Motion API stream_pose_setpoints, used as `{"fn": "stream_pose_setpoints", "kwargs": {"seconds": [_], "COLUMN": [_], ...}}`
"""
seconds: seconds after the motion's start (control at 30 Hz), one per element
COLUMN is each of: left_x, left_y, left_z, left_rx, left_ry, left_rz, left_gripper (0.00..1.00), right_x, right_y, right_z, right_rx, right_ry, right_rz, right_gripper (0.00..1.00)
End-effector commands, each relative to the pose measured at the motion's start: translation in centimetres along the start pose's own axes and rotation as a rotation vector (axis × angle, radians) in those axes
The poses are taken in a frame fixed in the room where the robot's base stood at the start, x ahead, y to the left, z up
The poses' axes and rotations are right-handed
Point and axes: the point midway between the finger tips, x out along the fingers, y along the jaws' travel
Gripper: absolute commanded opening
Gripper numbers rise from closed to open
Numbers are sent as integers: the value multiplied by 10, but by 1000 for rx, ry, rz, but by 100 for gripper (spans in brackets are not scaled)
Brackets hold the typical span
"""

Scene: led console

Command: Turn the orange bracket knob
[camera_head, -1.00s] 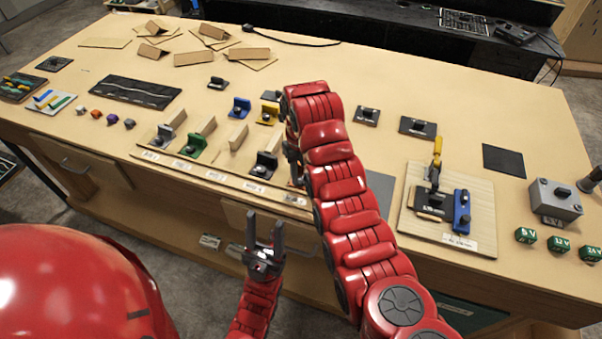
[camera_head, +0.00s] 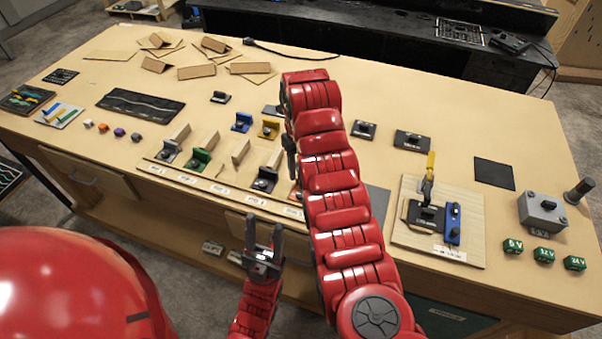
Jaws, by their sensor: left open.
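A small patch of orange (camera_head: 294,193) shows at the right end of the bracket row, just left of my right arm; the rest of that bracket and any knob on it are hidden behind the arm. My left gripper (camera_head: 265,232) is open and empty, pointing up in front of the table's front edge, below the row and apart from it. My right arm crosses the middle of the table. Only a dark part of what seems to be my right gripper (camera_head: 290,158) shows at its left side, so its jaws cannot be made out.
Grey (camera_head: 169,150), green (camera_head: 201,158) and black (camera_head: 265,178) brackets stand on a labelled strip along the front edge. Blue (camera_head: 242,122) and yellow (camera_head: 269,128) brackets stand behind. A wooden board (camera_head: 412,190) with a yellow-handled lever and a grey box (camera_head: 543,211) are at right.

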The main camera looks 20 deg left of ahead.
Motion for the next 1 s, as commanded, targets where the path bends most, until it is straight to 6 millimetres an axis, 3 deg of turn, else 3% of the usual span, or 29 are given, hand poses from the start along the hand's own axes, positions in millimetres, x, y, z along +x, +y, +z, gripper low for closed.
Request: {"fn": "stream_pose_setpoints", "kwargs": {"seconds": [0.13,0.5,1.0], "left_x": [-6,-22,-24], "left_y": [0,1,1], "left_z": [1,4,4], "left_rx": [0,0,0], "left_ry": [0,0,0], "left_rz": [0,0,0], "left_gripper": [50,50,50], "right_x": [-28,-78,-90], "right_y": [2,0,-1], "right_z": [2,1,0], "right_rx": [-1,1,1], "right_ry": [-7,-6,-3], "right_rz": [2,3,-1], "right_gripper": [44,44,44]}}
